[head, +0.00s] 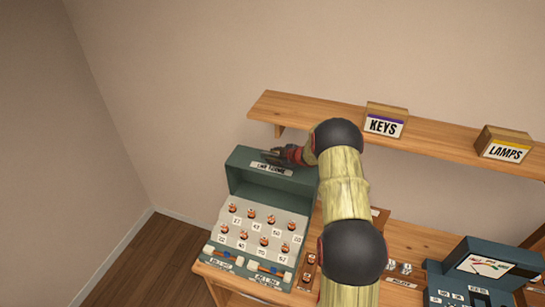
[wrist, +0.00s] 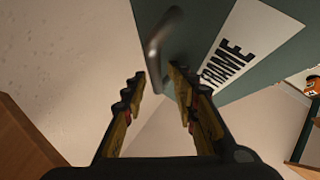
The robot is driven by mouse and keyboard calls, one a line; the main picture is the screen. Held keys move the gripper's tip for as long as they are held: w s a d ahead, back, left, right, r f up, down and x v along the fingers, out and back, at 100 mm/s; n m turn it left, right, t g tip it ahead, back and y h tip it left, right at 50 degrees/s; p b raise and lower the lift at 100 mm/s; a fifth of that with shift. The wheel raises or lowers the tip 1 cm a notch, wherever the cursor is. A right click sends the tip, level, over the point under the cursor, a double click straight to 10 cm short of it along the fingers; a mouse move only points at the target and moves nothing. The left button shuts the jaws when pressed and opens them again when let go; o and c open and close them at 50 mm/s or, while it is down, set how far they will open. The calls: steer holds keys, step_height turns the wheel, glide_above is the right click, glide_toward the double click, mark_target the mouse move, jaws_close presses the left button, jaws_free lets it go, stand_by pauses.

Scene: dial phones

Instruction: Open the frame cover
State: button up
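The frame cover (head: 245,162) is a dark green panel at the back of a green box, above its sloped pale face. In the head view it looks raised, with the face uncovered below it; its exact angle is hard to tell. A white label reading FRAME (wrist: 250,40) and a grey metal handle (wrist: 163,38) show on the cover in the wrist view. My gripper (wrist: 157,75) is open, its two fingers apart. The handle lies just beyond the gap between the fingertips; I cannot tell whether they touch it. In the head view my gripper (head: 272,156) is at the cover's top.
The sloped face (head: 225,243) carries several small orange-and-dark knobs with number labels. A wall shelf (head: 320,113) with KEYS (head: 384,126) and LAMPS (head: 507,150) boxes runs behind my arm. Another dark green case (head: 455,278) stands at the right of the wooden table.

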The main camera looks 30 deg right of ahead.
steer(key=v, duration=1.1)
